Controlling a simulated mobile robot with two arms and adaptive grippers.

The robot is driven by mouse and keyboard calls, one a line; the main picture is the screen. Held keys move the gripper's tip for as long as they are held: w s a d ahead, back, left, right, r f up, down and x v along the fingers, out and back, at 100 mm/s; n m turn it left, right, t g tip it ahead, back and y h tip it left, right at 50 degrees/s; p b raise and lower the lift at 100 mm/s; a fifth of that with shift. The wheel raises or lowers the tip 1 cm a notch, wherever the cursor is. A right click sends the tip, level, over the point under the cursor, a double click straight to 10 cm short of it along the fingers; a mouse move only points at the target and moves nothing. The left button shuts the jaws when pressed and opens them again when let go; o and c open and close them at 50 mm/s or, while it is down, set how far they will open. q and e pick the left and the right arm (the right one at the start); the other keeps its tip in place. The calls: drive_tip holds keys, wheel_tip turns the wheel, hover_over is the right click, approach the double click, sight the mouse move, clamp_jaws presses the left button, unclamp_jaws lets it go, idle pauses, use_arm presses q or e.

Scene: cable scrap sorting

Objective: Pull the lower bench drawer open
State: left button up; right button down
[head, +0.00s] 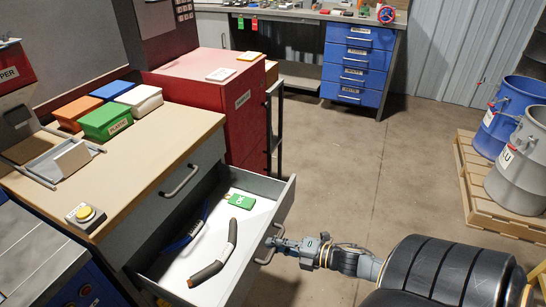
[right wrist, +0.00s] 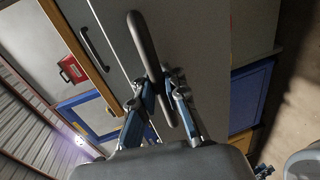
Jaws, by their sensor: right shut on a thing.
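The lower bench drawer (head: 283,208) is pulled out from the bench in the head view, and its inside shows. My right gripper (head: 277,244) is at the drawer's front and is shut on the drawer handle (head: 268,254). In the right wrist view the handle (right wrist: 146,45) is a dark bar running between the fingers of the gripper (right wrist: 160,92). My left gripper is not in view.
The upper drawer (head: 180,182) is shut above it. The bench top (head: 160,148) bears several coloured boxes, a tray and a yellow button (head: 86,213). A red cabinet (head: 222,100) stands behind. Metal drums (head: 520,165) stand on a pallet at right. The floor (head: 370,170) between is clear.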

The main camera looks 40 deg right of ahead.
drive_tip(key=shift+r, duration=0.1)
drive_tip(key=c, duration=1.7)
unclamp_jaws()
drive_tip(key=v, duration=1.2)
